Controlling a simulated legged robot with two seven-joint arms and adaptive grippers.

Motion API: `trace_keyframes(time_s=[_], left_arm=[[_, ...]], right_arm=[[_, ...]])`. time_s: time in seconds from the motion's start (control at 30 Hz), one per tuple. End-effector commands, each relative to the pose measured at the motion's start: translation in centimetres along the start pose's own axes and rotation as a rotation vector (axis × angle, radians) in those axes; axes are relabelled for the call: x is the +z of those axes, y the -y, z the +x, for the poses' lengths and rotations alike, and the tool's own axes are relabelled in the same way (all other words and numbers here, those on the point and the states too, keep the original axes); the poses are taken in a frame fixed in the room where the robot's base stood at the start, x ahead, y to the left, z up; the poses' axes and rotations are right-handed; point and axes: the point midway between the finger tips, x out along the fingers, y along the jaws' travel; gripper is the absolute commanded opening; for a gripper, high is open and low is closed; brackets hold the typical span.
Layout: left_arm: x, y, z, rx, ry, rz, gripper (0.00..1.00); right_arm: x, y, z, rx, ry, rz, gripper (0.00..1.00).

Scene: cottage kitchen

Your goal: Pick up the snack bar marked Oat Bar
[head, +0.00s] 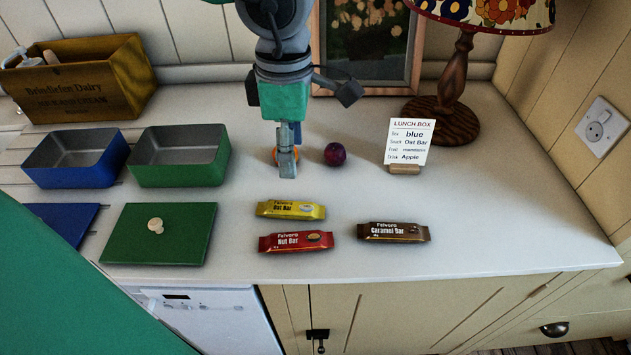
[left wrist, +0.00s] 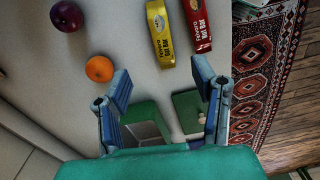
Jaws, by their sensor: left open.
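The yellow snack bar marked Oat Bar (head: 291,210) lies flat on the white counter; it also shows in the left wrist view (left wrist: 160,34), beyond the fingertips. My left gripper (head: 287,163) hangs above the counter, behind the yellow bar in the head view and apart from it. In the left wrist view the gripper (left wrist: 163,85) has its fingers wide apart with nothing between them. A red Nut Bar (head: 296,242) lies just in front of the yellow bar, and a brown Caramel Bar (head: 393,232) lies to the right. My right gripper is not in view.
A plum (head: 335,154) and an orange (left wrist: 99,69) lie near the left gripper. A list card (head: 409,142) stands before a lamp (head: 447,98). Blue (head: 72,170) and green (head: 178,168) boxes, a green lid (head: 180,235) and a wooden crate (head: 80,103) are at left. The right counter is clear.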

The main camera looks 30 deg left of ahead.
Motion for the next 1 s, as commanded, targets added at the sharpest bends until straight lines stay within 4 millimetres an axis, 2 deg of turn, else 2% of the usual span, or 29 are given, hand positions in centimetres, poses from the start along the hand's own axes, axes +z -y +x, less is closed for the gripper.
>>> trace_keyframes(time_s=[0.13, 0.4, 0.67, 0.9, 1.0], left_arm=[[-0.1, 0.2, 1.7, -0.001, -0.002, 0.002, 0.53], [0.1, -0.3, 7.1, -0.005, -0.005, 0.002, 0.53], [0.1, -0.1, 9.0, -0.001, -0.004, 0.002, 0.53], [-0.2, -0.6, 12.7, -0.004, -0.004, 0.002, 0.53], [-0.2, -0.6, 13.6, -0.003, -0.003, 0.001, 0.53]], right_arm=[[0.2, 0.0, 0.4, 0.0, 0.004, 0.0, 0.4], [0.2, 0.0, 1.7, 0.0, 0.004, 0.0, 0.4], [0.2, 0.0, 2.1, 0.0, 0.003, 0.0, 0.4], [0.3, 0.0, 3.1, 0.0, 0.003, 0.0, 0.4], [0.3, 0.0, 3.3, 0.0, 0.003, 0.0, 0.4]])
